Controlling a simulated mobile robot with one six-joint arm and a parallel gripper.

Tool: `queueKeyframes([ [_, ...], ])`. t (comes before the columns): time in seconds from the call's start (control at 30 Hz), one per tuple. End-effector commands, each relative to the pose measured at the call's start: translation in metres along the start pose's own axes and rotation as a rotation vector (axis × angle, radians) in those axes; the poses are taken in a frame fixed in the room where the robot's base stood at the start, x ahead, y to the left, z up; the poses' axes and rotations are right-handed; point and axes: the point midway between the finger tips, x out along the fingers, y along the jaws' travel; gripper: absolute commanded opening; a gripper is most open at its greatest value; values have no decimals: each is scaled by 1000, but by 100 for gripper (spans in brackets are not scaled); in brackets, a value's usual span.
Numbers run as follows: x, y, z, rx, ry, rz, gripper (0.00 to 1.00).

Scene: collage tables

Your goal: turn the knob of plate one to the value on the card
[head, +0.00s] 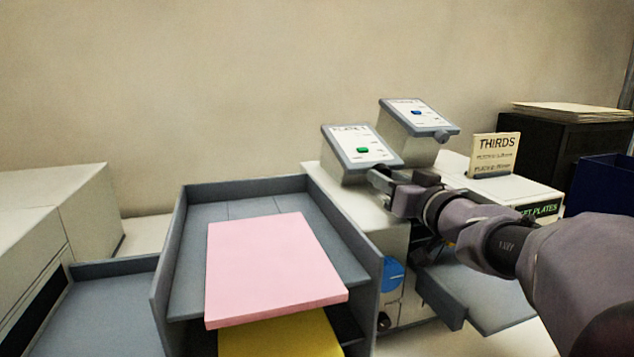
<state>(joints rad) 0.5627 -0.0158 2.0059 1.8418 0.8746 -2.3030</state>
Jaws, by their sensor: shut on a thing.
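The near control box, apparently plate one (363,146), has a sloped white face with a green button and a label that is hard to read. My gripper (380,178) is at its lower right edge, shut on what seems to be its knob, which the jaws hide. The knob's pointer and setting cannot be seen. A cream card (496,145) stands upright to the right, headed "THIRDS". Two smaller lines below the heading are too blurred to read.
A second box (418,115) with a blue button and its own knob (447,135) stands behind. A grey tray (165,285) holds a pink slab (270,265) above a yellow one (280,335). A black cabinet (570,145) stands at the right. My arm crosses the lower right.

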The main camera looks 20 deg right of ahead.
Motion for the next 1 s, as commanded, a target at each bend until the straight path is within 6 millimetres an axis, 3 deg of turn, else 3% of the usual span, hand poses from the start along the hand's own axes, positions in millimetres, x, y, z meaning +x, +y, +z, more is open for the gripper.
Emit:
queueKeyframes([
  [0.23, 0, 4, 4, 254, 4, -83, 0],
  [0.57, 0, 3, -1, 289, 2, -94, 0],
  [0.6, 0, 3, -1, 289, 2, -94, 42],
  [0.67, 0, 3, -1, 288, 2, -94, 54],
  [0.7, 0, 3, 0, 288, 2, -94, 58],
  [1.0, -1, 3, 0, 287, 2, -93, 58],
])
